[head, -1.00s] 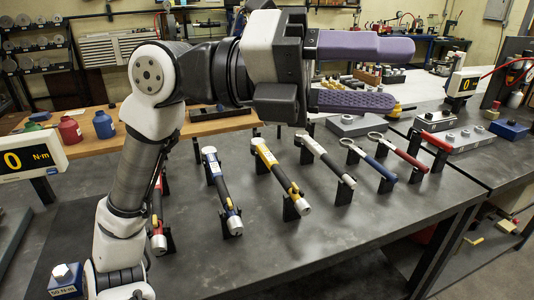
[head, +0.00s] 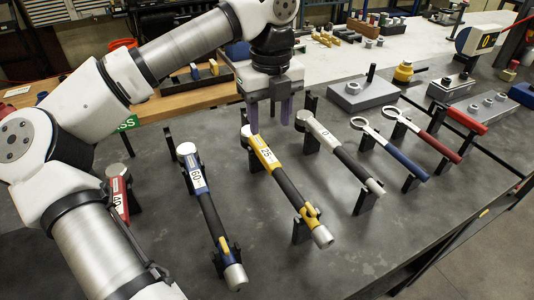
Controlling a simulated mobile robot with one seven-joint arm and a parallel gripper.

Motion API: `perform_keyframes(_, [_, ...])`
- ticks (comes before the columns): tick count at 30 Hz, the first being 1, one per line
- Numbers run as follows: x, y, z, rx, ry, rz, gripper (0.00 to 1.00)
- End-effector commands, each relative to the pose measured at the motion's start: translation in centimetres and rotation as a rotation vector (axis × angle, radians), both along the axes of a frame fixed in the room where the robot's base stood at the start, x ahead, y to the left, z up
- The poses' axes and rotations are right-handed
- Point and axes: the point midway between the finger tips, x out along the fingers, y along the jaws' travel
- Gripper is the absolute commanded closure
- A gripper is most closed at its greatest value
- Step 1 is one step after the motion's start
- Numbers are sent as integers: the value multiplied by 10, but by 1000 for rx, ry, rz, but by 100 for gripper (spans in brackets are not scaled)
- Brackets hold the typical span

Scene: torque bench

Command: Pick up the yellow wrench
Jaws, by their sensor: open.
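The yellow wrench (head: 263,153) rests on black stands on the dark bench, between the blue-labelled wrench and the grey one. It has a yellow body marked 25, a black handle and a silver end towards the front. My gripper (head: 269,118) points down, with its two purple fingers apart and nothing between them. It is above and just behind the yellow wrench's head end, and the left finger appears close to that head. Whether they touch cannot be told.
A blue-labelled wrench (head: 203,198) lies to the left and a grey wrench (head: 338,150) to the right, both on stands. A blue-handled wrench (head: 395,153) and a red-handled wrench (head: 427,137) lie further right. A red wrench (head: 117,190) is partly behind my arm.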

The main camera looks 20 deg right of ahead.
Motion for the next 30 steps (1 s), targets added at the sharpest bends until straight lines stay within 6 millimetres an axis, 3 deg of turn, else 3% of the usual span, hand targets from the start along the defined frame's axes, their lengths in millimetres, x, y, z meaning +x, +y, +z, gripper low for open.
perform_keyframes(3, [-1, 0, -24, -3, 6, -5, 49])
perform_keyframes(9, [-1, -1, -54, -4, 3, -5, 49])
perform_keyframes(16, [1, -1, -68, -6, 4, -5, 49])
perform_keyframes(24, [5, 0, -105, -6, 4, -6, 49])
perform_keyframes(30, [5, 0, -113, -5, 2, -6, 49])
